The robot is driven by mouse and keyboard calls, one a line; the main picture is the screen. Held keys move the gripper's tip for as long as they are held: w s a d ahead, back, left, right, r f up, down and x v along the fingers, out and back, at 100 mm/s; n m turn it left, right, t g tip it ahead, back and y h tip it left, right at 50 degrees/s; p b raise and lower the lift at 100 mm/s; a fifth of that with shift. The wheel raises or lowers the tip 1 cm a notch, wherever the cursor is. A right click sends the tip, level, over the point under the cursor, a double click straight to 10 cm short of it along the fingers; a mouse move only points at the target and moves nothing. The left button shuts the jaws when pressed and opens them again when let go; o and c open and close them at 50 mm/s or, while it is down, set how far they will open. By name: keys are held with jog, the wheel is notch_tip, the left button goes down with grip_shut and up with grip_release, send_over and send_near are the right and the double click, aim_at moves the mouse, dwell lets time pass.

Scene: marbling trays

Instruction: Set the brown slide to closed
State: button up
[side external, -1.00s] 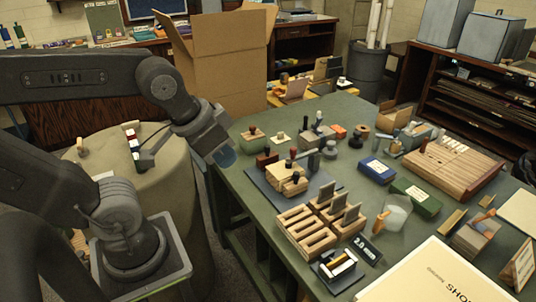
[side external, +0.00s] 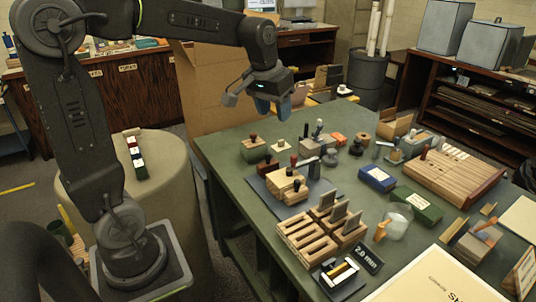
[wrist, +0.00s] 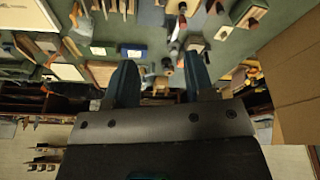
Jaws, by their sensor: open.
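My gripper (side external: 272,107), with blue fingers, hangs pointing down above the back left edge of the green table (side external: 232,178). It is open and holds nothing. Its two fingers are also apart in the wrist view (wrist: 161,72). I cannot tell for certain which thing is the brown slide. A slotted wooden rack (side external: 300,240) with upright grey plates stands at the front. A small dark holder (side external: 338,276) with pale and yellow bars sits before it. My gripper is apart from all of these.
Several knobbed stamps (side external: 253,141) and wooden blocks crowd the table's left and middle. A blue box (side external: 377,179) and a green box (side external: 416,205) lie in the middle. A large cardboard box (side external: 215,95) stands behind my arm. Narrow bare strips of table remain.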

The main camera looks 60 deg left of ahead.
jog(key=w+a+f+n+g, duration=0.1)
jog(key=w+a+f, duration=0.1)
jog(key=w+a, duration=0.25)
jog(key=w+a+f+n, duration=0.1)
jog(key=w+a+f, duration=0.2)
jog(key=a, duration=0.2)
jog(key=n+g, duration=0.2)
jog(key=n, duration=0.1)
send_over(268, 163)
notch_tip(268, 163, down, 9)
jog(key=shift+h, duration=0.4)
jog(key=f, duration=1.4)
jog(key=shift+w+a, duration=0.2)
jog(key=shift+a, duration=0.15)
jog(key=shift+r, duration=0.1)
grip_shut()
